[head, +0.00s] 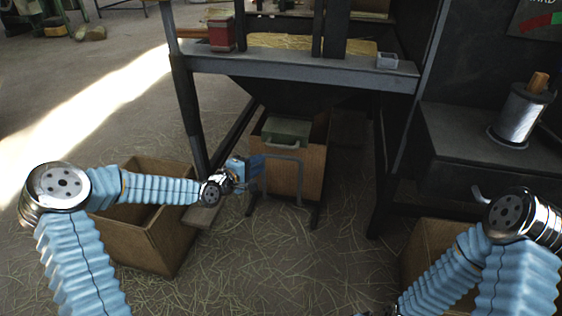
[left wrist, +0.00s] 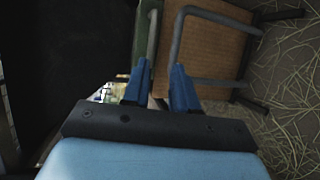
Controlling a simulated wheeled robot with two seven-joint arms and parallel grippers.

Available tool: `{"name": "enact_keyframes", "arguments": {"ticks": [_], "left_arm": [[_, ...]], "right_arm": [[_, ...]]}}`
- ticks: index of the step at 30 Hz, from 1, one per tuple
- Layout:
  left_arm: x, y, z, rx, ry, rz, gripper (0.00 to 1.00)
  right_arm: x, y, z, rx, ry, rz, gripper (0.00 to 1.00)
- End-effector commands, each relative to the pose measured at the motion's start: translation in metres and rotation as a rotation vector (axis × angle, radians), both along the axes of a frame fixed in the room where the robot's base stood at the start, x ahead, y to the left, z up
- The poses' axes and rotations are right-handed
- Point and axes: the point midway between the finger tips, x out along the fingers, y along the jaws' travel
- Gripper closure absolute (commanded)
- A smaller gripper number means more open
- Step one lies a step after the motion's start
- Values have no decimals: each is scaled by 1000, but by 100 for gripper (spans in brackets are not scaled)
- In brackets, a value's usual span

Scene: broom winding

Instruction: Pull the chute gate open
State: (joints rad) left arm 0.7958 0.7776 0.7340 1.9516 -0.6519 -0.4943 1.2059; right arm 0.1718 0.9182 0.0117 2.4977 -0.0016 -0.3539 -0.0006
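The chute gate appears to be the dull green panel (head: 287,127) with a pale grey handle (head: 280,144), set under the dark hopper at the top of a wooden box. In the left wrist view the green panel (left wrist: 142,62) and its handle (left wrist: 152,40) are ahead of the fingers. My left gripper (head: 260,168) is in front of the box, just below and left of the handle. Its blue fingers (left wrist: 160,90) are apart, with a gap between them and nothing clearly held. Whether they touch the handle I cannot tell.
A grey bent bar (head: 300,178) stands out from the wooden box front (head: 314,165), close to my left gripper. An open wooden crate (head: 150,235) is at left, and another (head: 425,250) at lower right. A metal frame beam (head: 300,67) crosses above. Straw lies on the floor.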

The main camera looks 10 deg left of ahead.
Motion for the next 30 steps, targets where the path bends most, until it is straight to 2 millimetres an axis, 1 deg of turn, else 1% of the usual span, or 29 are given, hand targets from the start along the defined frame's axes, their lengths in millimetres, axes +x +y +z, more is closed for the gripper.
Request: {"name": "enact_keyframes", "arguments": {"ticks": [1,4,8,15,18,21,25,30], "left_arm": [[5,5,3,-16,-15,11,73],[14,3,7,-29,-21,15,73],[33,-8,2,-29,-20,12,73],[83,-32,-10,-28,-17,13,73],[101,-40,-14,-27,-16,14,73],[114,-45,-17,-27,-16,14,73],[124,-50,-18,-26,-15,15,73],[127,-51,-18,-25,-15,15,73]], "right_arm": [[0,0,-5,0,-1,0,57],[0,0,-5,0,-1,0,57],[1,0,-9,0,-2,-2,57],[1,-1,-19,-1,-3,-2,57],[1,-1,-22,-1,-4,-3,57],[1,-1,-24,-1,-5,-3,57],[1,-1,-25,-1,-5,-3,57],[1,-1,-25,-1,-6,-4,57]]}}
